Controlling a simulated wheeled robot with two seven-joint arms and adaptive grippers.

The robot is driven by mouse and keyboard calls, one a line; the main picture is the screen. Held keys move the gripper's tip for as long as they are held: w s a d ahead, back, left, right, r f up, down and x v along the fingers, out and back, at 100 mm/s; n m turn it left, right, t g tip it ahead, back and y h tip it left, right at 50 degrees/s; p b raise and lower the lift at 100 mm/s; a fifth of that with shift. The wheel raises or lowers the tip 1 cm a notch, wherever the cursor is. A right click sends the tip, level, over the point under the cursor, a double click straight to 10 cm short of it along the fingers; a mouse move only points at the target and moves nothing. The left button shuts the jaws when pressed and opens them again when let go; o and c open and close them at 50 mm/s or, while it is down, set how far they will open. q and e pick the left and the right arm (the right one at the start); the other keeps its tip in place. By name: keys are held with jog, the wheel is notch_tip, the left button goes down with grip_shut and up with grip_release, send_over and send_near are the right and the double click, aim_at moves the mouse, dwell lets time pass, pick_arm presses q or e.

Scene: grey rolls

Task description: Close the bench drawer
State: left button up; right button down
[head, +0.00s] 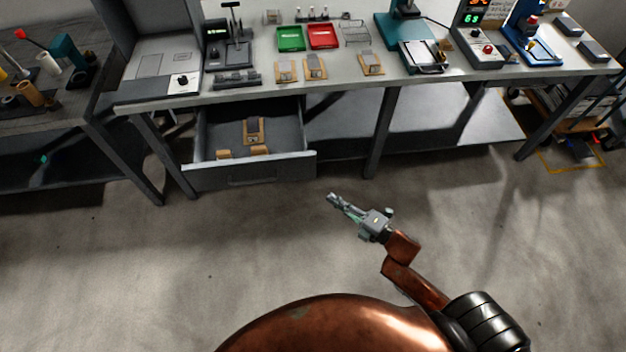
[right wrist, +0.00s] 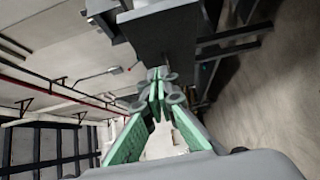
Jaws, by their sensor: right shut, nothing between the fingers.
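The bench drawer (head: 248,174) is pulled out below the left part of the workbench (head: 300,88) in the head view. Its front panel faces me and several tan and grey pieces (head: 253,130) lie inside. My right gripper (head: 332,198) is shut and empty. It is over the floor, in front of the drawer and to the right of its front panel, apart from it. In the right wrist view the right gripper's fingers (right wrist: 159,78) meet at the tips. The left gripper does not show in either view.
The bench top carries a green tray (head: 290,38), a red tray (head: 323,36) and several devices. A second table (head: 50,122) stands at the left. A low shelf (head: 430,125) and bench legs are right of the drawer. The floor (head: 150,260) before the bench is clear.

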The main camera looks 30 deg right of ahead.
jog(key=b, duration=0.2)
send_near(298, 167)
jog(key=w+a, duration=0.2)
jog(key=a, duration=0.2)
jog(key=w, duration=0.1)
jog(key=w+b, duration=0.1)
jog(key=shift+w+d+f, duration=0.25)
jog(key=shift+w+d, duration=0.05)
jog(key=shift+d, duration=0.1)
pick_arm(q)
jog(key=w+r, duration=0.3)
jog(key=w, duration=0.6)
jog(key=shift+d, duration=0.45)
pick_arm(e)
jog(key=shift+w+d+r, duration=0.15)
jog(key=shift+w+d, duration=0.05)
jog(key=shift+w, duration=0.3)
